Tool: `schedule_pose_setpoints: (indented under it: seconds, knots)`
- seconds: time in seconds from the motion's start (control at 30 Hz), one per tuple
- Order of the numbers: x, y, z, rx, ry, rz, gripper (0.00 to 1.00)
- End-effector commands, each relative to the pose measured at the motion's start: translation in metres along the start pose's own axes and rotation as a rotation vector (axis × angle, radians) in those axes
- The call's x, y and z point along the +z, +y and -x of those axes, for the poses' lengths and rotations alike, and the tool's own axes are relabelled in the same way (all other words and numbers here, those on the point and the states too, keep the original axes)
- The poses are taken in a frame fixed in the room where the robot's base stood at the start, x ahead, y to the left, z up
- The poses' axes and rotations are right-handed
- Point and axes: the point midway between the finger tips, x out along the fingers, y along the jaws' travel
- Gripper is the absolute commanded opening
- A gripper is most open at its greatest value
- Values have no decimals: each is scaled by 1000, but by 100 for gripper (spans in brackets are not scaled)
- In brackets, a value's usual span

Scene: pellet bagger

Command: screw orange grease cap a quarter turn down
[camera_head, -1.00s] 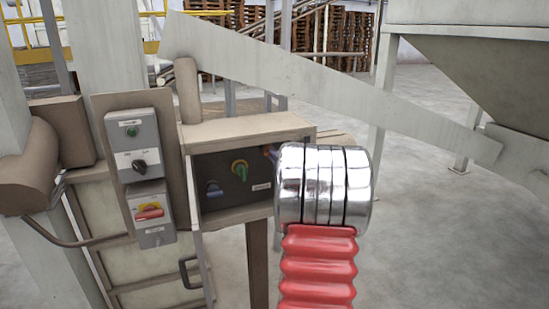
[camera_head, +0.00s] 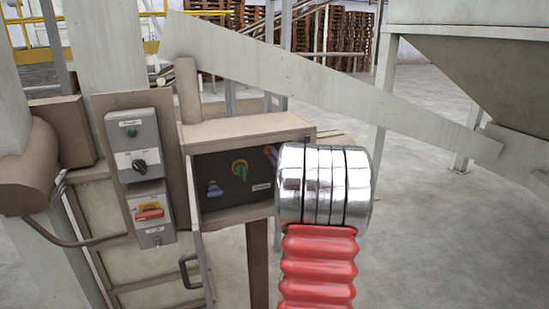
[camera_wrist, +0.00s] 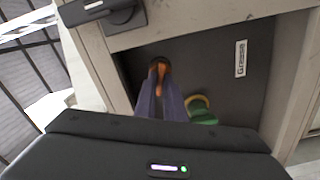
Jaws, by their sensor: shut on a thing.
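The orange grease cap (camera_wrist: 160,67) sits at the dark panel inside the open box, in the upper middle of the wrist view. My gripper (camera_wrist: 160,82) is shut on it, with one purple-grey finger on each side. The fingers cover part of the cap, so its seating and any thread cannot be seen. In the head view my silver and red arm hides most of the gripper. Only a small purple finger part (camera_head: 271,155) shows there, at the right side of the box opening.
A green and yellow round fitting (camera_wrist: 203,110) is close to the right of my fingers. A white GREASE label (camera_wrist: 241,58) is further right. The box frame (camera_head: 245,128) surrounds the recess. A blue knob (camera_head: 214,189) is lower left in it. A grey switch box (camera_head: 135,145) stands left.

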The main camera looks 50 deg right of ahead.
Motion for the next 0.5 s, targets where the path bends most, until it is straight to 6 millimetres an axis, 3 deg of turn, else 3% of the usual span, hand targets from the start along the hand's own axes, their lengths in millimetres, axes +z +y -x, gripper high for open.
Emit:
schedule_pose_setpoints:
  seconds: [0.5]
  knots:
    - [2,-5,1,-8,-7,-494,0]
